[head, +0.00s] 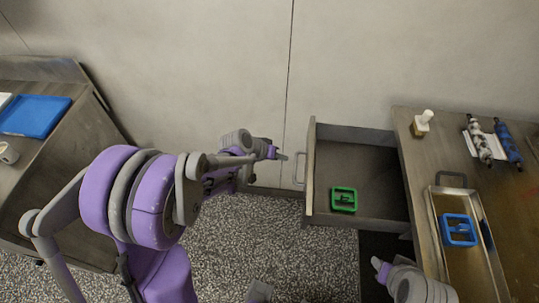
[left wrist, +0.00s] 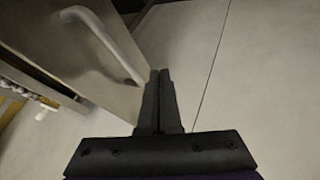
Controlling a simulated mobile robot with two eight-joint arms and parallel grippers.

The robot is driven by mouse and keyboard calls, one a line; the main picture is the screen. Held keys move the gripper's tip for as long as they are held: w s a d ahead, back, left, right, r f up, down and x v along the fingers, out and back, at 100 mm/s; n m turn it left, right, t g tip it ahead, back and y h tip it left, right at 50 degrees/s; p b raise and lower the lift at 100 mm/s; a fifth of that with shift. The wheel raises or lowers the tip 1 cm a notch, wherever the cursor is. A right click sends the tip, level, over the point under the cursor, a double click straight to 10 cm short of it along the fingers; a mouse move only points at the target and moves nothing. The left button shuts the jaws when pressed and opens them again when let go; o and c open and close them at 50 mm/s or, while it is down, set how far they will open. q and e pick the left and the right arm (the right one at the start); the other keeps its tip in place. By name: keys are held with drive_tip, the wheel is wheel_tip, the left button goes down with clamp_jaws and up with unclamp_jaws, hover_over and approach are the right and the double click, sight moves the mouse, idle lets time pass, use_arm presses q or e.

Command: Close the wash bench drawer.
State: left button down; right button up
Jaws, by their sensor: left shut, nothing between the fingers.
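The wash bench drawer (head: 358,180) is pulled out to the left from the bench on the right, its inside visible. Its front panel (head: 310,175) faces left and carries a pale bar handle (head: 299,168). My left gripper (head: 282,157) is shut and empty, just left of the front panel near the handle. In the left wrist view its fingers (left wrist: 160,88) are together, with the handle (left wrist: 108,42) and front panel (left wrist: 75,60) at upper left; contact cannot be told. Part of my right arm shows at the lower right; its fingertips are unclear.
A green square frame (head: 344,199) lies in the drawer. Another bench with a blue board (head: 35,115) stands left. A wall is behind.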

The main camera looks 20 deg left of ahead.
use_arm(q)
drive_tip(key=shift+w+d+r, duration=0.1)
drive_tip(key=shift+w+d, duration=0.05)
drive_tip(key=shift+d, duration=0.3)
drive_tip(key=shift+w+d+r, duration=0.1)
drive_tip(key=shift+d, duration=0.3)
drive_tip(key=shift+d, duration=0.15)
drive_tip(key=b, duration=0.3)
hover_over(371, 177)
drive_tip(key=shift+a, duration=0.25)
drive_tip(key=shift+d, duration=0.25)
drive_tip(key=shift+r, duration=0.1)
